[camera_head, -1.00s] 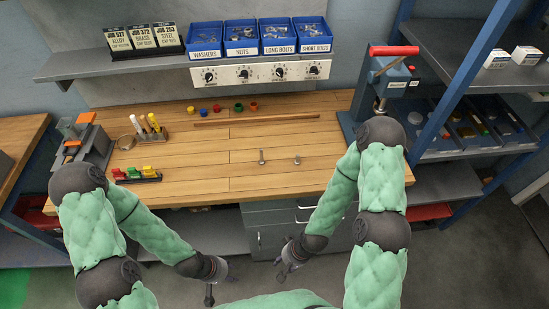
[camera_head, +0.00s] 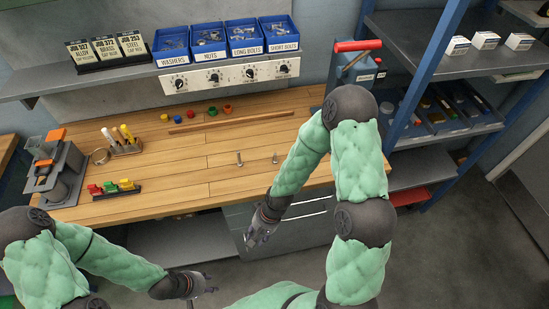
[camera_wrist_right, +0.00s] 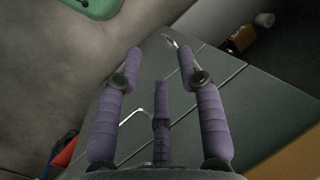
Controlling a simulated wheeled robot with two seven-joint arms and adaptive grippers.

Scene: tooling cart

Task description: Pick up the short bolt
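Two bolts stand upright on the wooden bench top, a little apart. The right one (camera_head: 275,158) looks like the short bolt; the left one (camera_head: 239,159) looks slightly taller. My right gripper (camera_head: 262,230) is below and in front of the bench's front edge, near the grey drawers, away from both bolts. The right wrist view shows its purple fingers (camera_wrist_right: 159,52) spread and empty; no bolt shows there. My left gripper (camera_head: 203,285) is low in front of the bench, with its fingers apart and nothing seen in them.
The wooden bench (camera_head: 215,180) is bare around the bolts. A brown strip (camera_head: 230,122) and several coloured rings lie behind them. A rack with coloured pieces (camera_head: 115,188) is at left. Blue bins (camera_head: 243,40) stand on the shelf above. A red-handled press (camera_head: 355,60) stands at right.

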